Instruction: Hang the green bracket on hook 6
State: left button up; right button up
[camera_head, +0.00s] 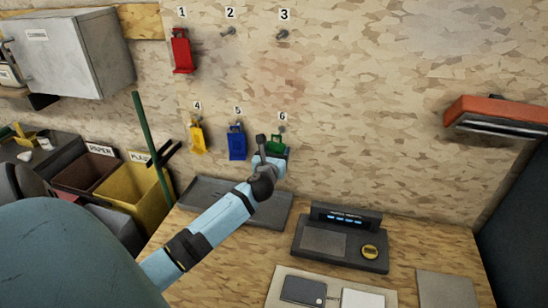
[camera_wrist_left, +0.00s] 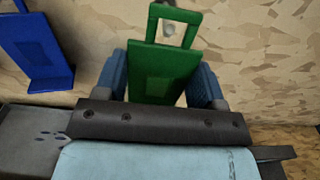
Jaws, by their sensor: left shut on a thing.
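The green bracket (camera_head: 276,144) is at the wall just below the number 6 label. Hook 6 (camera_head: 282,129) shows at its top. My left gripper (camera_head: 268,160) is at the bracket from below. In the left wrist view, the green bracket (camera_wrist_left: 163,72) stands upright between the two blue fingers of my left gripper (camera_wrist_left: 160,85), which is shut on its sides. The bracket's square loop is at the top, with a grey hook part (camera_wrist_left: 169,27) in view near it. I cannot tell whether the hook passes through the loop. My right gripper is not in view.
A blue bracket (camera_head: 237,142) hangs on hook 5, close on the left, with a yellow one (camera_head: 197,137) on hook 4. A red bracket (camera_head: 182,52) hangs on hook 1. Hooks 2 (camera_head: 228,31) and 3 (camera_head: 282,35) are bare. A grey tray (camera_head: 210,190) lies below.

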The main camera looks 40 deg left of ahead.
pick_arm(q)
jog(key=shift+b+x, duration=0.65)
jog(key=shift+x, duration=0.7)
jog(key=shift+w+a+f, duration=0.25)
jog(key=shift+w+f, duration=0.05)
jog(key=shift+w, duration=0.1)
jog(key=shift+w+a+f, duration=0.1)
jog(key=shift+f, duration=0.05)
jog(key=o, duration=1.1)
jog(key=shift+f, duration=0.1)
jog(key=v, duration=1.3)
jog(key=shift+s, duration=0.35)
